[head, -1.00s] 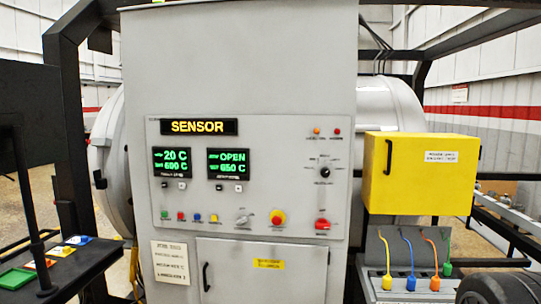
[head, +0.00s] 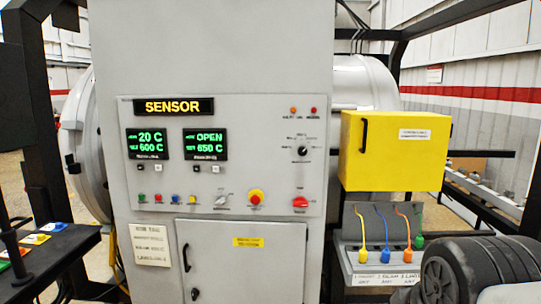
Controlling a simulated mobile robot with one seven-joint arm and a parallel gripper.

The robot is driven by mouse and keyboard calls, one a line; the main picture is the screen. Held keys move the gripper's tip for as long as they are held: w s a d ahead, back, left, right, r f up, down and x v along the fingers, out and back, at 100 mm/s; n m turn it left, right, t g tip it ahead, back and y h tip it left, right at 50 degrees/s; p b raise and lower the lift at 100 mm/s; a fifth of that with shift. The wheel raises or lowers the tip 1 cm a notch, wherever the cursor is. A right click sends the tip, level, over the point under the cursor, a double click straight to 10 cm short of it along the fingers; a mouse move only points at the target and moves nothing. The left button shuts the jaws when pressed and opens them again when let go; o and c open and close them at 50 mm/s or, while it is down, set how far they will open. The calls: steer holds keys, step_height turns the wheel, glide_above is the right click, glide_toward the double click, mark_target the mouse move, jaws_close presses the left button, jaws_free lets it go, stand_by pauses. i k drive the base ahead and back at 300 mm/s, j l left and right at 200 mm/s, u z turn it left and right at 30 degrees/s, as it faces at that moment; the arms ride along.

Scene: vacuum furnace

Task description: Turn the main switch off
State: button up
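A red rotary switch (head: 299,202) sits at the lower right of the grey control panel (head: 275,140), below a black selector knob (head: 302,150). It appears to be the main switch, but the small label above it is too blurred to read. Its handle looks roughly horizontal. A red mushroom button on a yellow base (head: 256,197) is to its left, and a grey selector knob (head: 221,200) is further left. My gripper is not in view, and nothing touches the switch.
A yellow box (head: 395,150) juts out right of the panel, above a socket stand (head: 362,258) with several coloured plugs. A dark ribbed rounded part (head: 470,265) fills the lower right corner. A grey cabinet door (head: 242,262) is below the panel. A side console (head: 35,255) is at left.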

mark_target(300, 202)
steer(key=i+j, duration=0.2)
steer(key=i, duration=0.2)
steer(key=i+j, duration=0.15)
steer(key=i, duration=0.3)
